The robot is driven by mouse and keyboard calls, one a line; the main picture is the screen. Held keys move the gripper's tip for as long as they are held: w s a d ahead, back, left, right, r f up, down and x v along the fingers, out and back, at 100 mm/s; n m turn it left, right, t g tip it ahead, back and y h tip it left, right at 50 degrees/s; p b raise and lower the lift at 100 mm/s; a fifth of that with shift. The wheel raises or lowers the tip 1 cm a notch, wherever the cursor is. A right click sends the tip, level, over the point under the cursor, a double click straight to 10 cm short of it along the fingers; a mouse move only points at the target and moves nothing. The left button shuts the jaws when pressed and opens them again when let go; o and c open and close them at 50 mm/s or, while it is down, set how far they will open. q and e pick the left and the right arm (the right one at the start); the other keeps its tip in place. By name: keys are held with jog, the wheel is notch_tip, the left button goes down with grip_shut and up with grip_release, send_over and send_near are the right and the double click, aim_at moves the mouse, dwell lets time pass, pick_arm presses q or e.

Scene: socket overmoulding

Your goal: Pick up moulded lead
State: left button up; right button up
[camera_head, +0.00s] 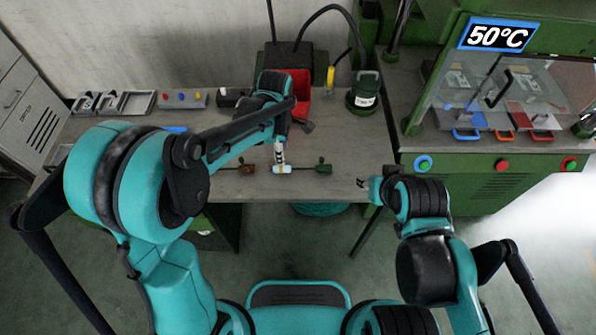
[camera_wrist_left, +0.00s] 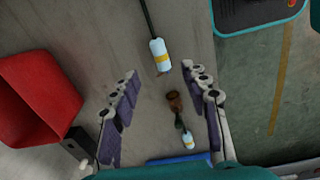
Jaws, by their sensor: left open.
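A lead with a pale blue and white moulded body (camera_head: 282,169) and a yellow band lies on the workbench; it also shows in the left wrist view (camera_wrist_left: 160,56), its dark cable running up the picture. A second lead has a brown end (camera_head: 247,168). In the left wrist view that brown end (camera_wrist_left: 174,100) lies lower, with a small white and blue piece (camera_wrist_left: 188,139) below it. My left gripper (camera_head: 281,150) is open and empty beside the pale body; its spread fingers (camera_wrist_left: 163,100) show in the wrist view. My right gripper (camera_head: 362,183) is at the bench's right front; its jaws are too small to judge.
A red bin (camera_head: 300,88) stands behind my left gripper. A dark green canister (camera_head: 364,92) is at the back right. The press, showing 50°C (camera_head: 498,36), stands at the right. The bench (camera_head: 350,145) has free room right of centre.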

aim_at(285, 167)
pick_arm(q)
jog(key=shift+w+d+f+n, duration=0.15)
jog(key=shift+d+f+n, duration=0.15)
jog(key=shift+f, duration=0.3)
jog(key=shift+w+d+f+n, duration=0.1)
jog(key=shift+d+f+n, duration=0.15)
jog(key=shift+f, duration=0.3)
notch_tip(285, 167, down, 3)
jog(key=shift+r+b, duration=0.2)
jog(key=shift+b, duration=0.45)
jog(key=f+b, duration=0.2)
jog(key=f, duration=0.3)
jog(key=shift+a, duration=0.2)
jog(key=shift+r, duration=0.1)
grip_shut()
